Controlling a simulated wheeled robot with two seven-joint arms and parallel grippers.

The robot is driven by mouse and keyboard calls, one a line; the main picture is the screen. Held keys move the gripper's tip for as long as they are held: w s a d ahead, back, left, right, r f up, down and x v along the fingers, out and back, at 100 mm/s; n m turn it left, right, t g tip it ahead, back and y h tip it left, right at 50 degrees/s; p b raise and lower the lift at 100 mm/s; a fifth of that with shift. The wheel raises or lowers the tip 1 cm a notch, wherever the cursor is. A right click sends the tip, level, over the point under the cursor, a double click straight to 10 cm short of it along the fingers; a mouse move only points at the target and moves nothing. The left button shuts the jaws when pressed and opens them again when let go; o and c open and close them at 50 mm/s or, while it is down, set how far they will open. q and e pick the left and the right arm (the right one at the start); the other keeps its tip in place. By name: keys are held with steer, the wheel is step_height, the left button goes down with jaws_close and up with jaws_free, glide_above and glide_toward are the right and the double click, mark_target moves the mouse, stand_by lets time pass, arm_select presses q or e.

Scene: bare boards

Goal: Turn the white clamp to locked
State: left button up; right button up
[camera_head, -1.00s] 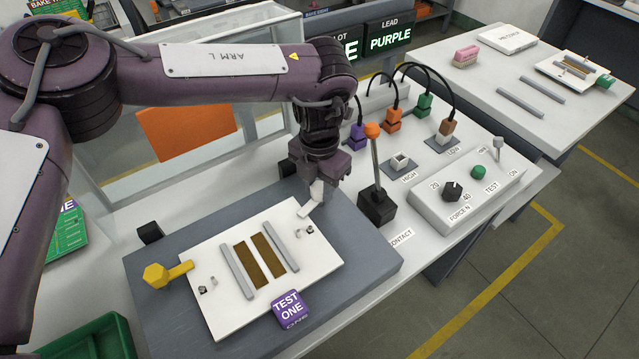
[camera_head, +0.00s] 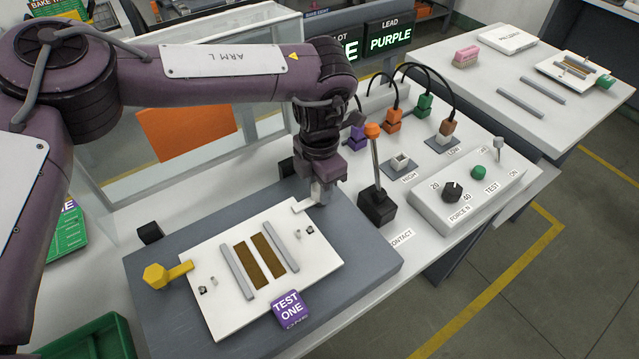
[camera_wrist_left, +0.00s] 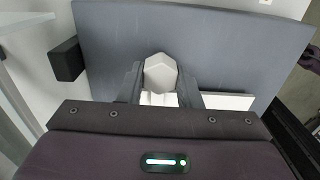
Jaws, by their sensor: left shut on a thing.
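The white clamp (camera_head: 301,207) is at the upper right edge of the white board (camera_head: 220,318), and its arm reaches over the board's corner. My left gripper (camera_head: 320,198) is shut on the clamp's knob from above and hides most of it in the head view. In the left wrist view the pale six-sided knob (camera_wrist_left: 160,73) sits between the two dark fingers of my left gripper (camera_wrist_left: 160,88). The yellow clamp (camera_head: 166,274) at the board's left has its arm pointing right, over the board's edge. My right gripper is not in view.
The board lies on a grey plate (camera_head: 160,317) with black blocks at its back edge. An orange-topped lever (camera_head: 375,165) on a black base stands close right of my left gripper. A control box (camera_head: 430,208) is farther right. A purple TEST ONE tag (camera_head: 291,307) lies at the board's front.

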arm_select(q)
steer(key=o, duration=1)
steer(key=shift+r, duration=0.1)
step_height(320, 180, up, 8)
steer(key=shift+f+b, duration=0.15)
steer(key=shift+b, duration=0.6)
steer(key=shift+f, duration=0.1)
